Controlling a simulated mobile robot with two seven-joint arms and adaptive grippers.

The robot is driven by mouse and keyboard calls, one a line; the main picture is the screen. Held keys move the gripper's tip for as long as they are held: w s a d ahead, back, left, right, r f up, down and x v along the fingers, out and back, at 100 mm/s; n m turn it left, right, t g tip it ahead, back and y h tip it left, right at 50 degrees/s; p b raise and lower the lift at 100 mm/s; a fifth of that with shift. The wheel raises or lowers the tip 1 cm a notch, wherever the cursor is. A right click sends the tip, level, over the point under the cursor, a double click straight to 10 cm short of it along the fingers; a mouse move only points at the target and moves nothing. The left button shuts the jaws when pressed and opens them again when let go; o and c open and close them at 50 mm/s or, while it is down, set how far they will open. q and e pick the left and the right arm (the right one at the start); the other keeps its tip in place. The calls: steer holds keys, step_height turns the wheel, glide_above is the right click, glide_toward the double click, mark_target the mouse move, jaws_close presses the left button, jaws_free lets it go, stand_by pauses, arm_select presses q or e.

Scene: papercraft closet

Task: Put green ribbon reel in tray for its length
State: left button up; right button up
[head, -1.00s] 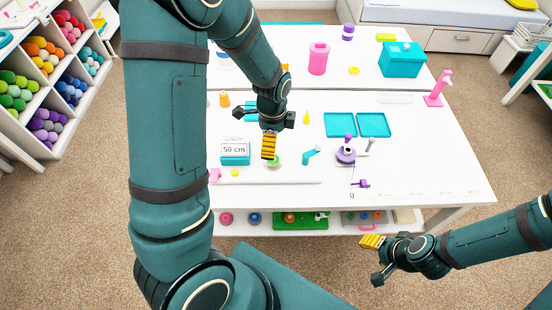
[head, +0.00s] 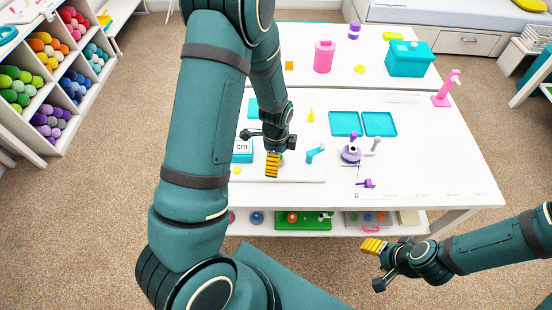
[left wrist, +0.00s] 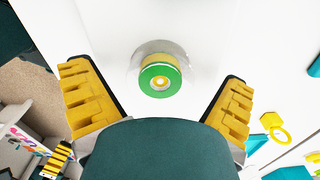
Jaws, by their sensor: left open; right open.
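The green ribbon reel (left wrist: 160,78), green with a yellow centre, sits on a round pale holder (left wrist: 150,50) on a white board in the left wrist view. My left gripper (head: 273,164) is open over the board, with its yellow fingers on either side of the reel and apart from it in the wrist view. In the head view this gripper hides most of the reel. Two flat teal trays, a left one (head: 344,123) and a right one (head: 379,124), lie empty side by side on the table. My right gripper (head: 373,247) is open and empty before the table's front edge.
A teal length display (head: 242,150) is partly hidden by my left arm. A small teal stand (head: 315,153) and a purple device (head: 350,154) stand right of the gripper. A pink cylinder (head: 324,57) and teal box (head: 409,58) are farther back. The table's right side is mostly clear.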

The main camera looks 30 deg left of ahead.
arm_select(q)
steer(key=c, duration=0.9)
steer(key=shift+c, duration=0.2)
step_height(320, 180, up, 10)
steer(key=shift+f+p, duration=0.1)
steer(key=shift+p, duration=0.9)
steer(key=shift+r+p, duration=1.15)
steer(key=shift+r, duration=0.5)
step_height(320, 180, up, 3)
steer(key=shift+p, duration=1.15)
